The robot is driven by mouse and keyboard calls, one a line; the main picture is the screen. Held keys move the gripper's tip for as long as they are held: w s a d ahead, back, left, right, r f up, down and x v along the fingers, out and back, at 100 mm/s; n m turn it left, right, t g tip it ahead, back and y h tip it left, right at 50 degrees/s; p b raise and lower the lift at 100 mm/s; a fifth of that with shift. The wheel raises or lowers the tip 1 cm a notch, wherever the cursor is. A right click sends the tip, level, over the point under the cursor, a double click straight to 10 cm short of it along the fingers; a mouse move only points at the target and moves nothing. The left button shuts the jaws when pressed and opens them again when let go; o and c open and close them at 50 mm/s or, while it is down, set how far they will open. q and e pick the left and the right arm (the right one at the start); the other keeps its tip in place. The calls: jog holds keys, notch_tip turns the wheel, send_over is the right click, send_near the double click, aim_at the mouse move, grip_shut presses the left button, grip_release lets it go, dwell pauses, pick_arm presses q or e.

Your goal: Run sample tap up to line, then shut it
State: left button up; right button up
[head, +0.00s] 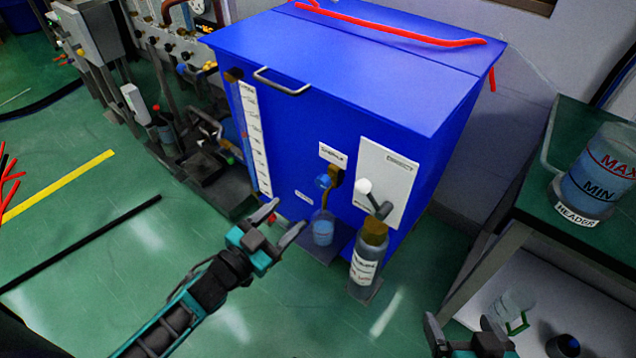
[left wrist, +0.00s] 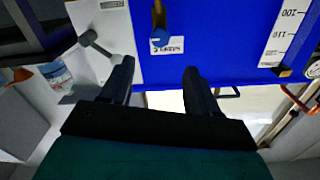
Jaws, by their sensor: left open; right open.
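The sample tap (head: 325,184), brass with a blue knob, is on the front of the blue tank (head: 300,130) under a white label (head: 332,155). It also shows in the left wrist view (left wrist: 160,38). A small clear jar (head: 323,230) with blue liquid stands beneath the tap; I cannot make out a line on it, nor whether liquid is flowing. My left gripper (head: 287,216) is open and empty, left of the jar and apart from the tap. Its spread fingers show in the left wrist view (left wrist: 160,82). My right gripper (head: 462,328) is open at the bottom right, away from the tank.
Right of the tap are a white panel with a grey lever (head: 374,200) and a labelled grey bottle (head: 365,262). A scale strip (head: 254,140) runs down the tank's left. A header jar (head: 595,180) stands on the right bench. Green floor (head: 215,320) is open in front.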

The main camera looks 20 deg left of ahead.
aim_at(320, 184)
pick_arm(q)
jog(key=b+x, duration=0.2)
jog(key=x, duration=1.1)
jog(key=shift+f+b, duration=0.1)
jog(key=shift+b, duration=0.2)
